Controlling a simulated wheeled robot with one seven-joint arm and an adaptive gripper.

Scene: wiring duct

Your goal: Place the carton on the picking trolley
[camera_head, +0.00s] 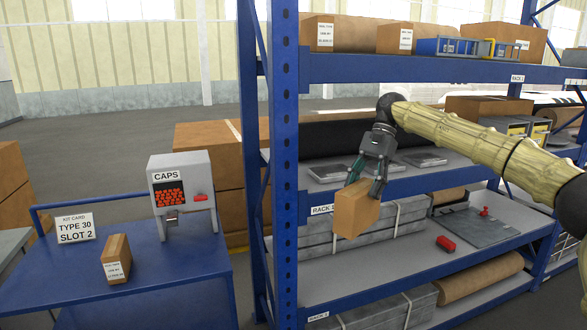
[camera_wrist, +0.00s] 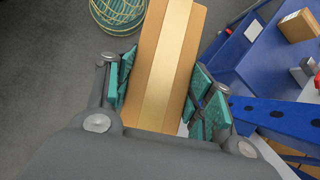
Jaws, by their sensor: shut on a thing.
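A brown carton (camera_head: 357,212) hangs in my gripper (camera_head: 368,183), in front of the blue shelf rack's middle levels. In the wrist view the carton (camera_wrist: 165,65) shows a pale tape strip along its top, with a green finger of my gripper (camera_wrist: 160,95) on each side. The gripper is shut on it. The blue trolley (camera_head: 190,278) stands at the lower left, apart from the carton.
The rack's blue upright (camera_head: 284,150) stands between the held carton and the trolley. The rack shelves hold cartons, long grey packs (camera_head: 345,235), a red piece (camera_head: 446,243) and a brown roll (camera_head: 482,277). Stacked cartons (camera_head: 205,145) stand behind the trolley. A round wire basket (camera_wrist: 118,14) shows on the floor.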

